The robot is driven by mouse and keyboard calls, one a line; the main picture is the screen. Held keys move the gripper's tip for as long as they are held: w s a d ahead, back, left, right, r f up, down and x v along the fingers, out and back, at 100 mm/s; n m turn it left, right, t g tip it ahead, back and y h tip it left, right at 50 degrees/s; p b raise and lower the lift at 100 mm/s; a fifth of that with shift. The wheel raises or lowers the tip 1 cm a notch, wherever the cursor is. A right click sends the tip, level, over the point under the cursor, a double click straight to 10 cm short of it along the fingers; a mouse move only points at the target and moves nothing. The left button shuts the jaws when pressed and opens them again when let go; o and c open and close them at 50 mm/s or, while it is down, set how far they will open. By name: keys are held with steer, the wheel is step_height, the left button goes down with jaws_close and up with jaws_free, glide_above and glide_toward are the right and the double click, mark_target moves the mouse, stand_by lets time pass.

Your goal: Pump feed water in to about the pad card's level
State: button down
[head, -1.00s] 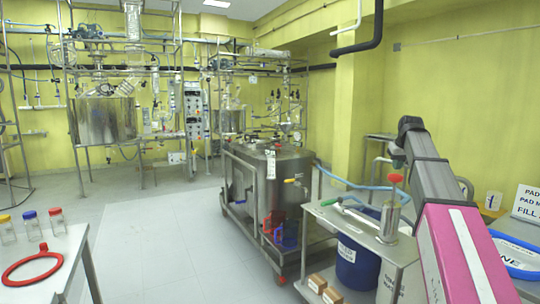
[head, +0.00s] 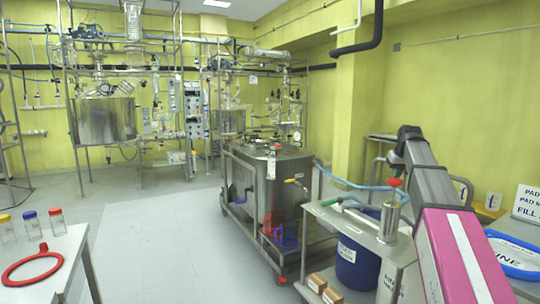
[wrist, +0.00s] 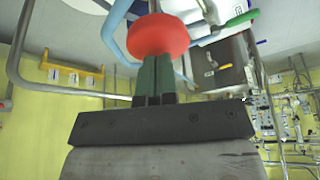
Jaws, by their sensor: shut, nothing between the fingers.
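The hand pump is a metal cylinder (head: 389,223) on the trolley at the right, with a red knob (head: 395,182) above it. My gripper (head: 397,160) is directly above the knob, small in the head view. In the wrist view its closed fingers (wrist: 153,62) meet the edge of the red knob (wrist: 158,37); they hold nothing and appear to touch it. The steel tank (head: 270,185) stands left of the pump. A white sign reading PAD and FILL (head: 528,203) is cut off at the right edge. The liquid level is not visible.
A blue drum (head: 358,262) stands under the trolley top. A blue hose (head: 345,180) runs from the pump area toward the tank. A table (head: 52,250) with capped jars and a red ring is at front left. The floor between is clear.

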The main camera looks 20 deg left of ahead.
mark_target(395, 184)
steer(key=shift+f, duration=2.6)
steer(key=shift+r, duration=0.1)
step_height(395, 184, up, 8)
steer(key=shift+r, duration=0.2)
steer(key=shift+f, duration=4.3)
steer(key=shift+r, duration=4.35)
